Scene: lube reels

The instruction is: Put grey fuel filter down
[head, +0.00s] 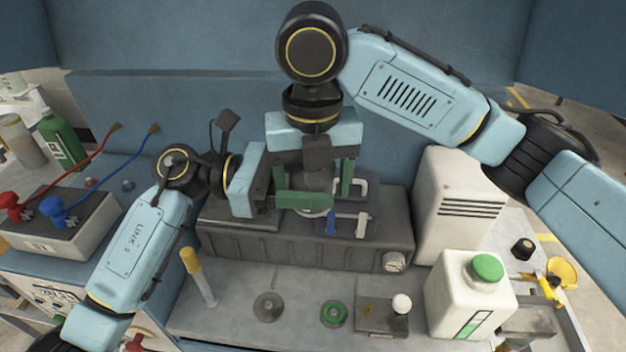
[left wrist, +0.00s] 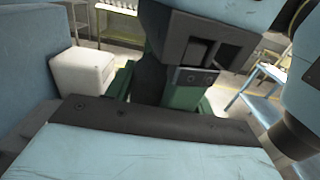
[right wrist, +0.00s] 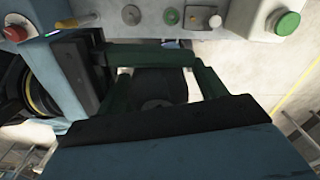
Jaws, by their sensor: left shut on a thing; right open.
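The dark grey fuel filter (head: 312,180) is held above the grey tray of the machine (head: 300,243), partly hidden by fingers. My left gripper (head: 304,198) comes in from the left, its green fingers shut on the filter. My right gripper (head: 314,178) points down from above, its green fingers open on either side of the filter; I cannot tell whether they touch it. The filter also shows as a dark cylinder between green fingers in the right wrist view (right wrist: 160,88), and partly in the left wrist view (left wrist: 150,82).
A white container with a green cap (head: 470,295) stands at the right front. A yellow-capped tube (head: 197,275), a round grey disc (head: 268,307), a green-ringed knob (head: 333,314) and a white ball knob (head: 402,303) are along the front. A box with red and blue handles (head: 65,228) is at left.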

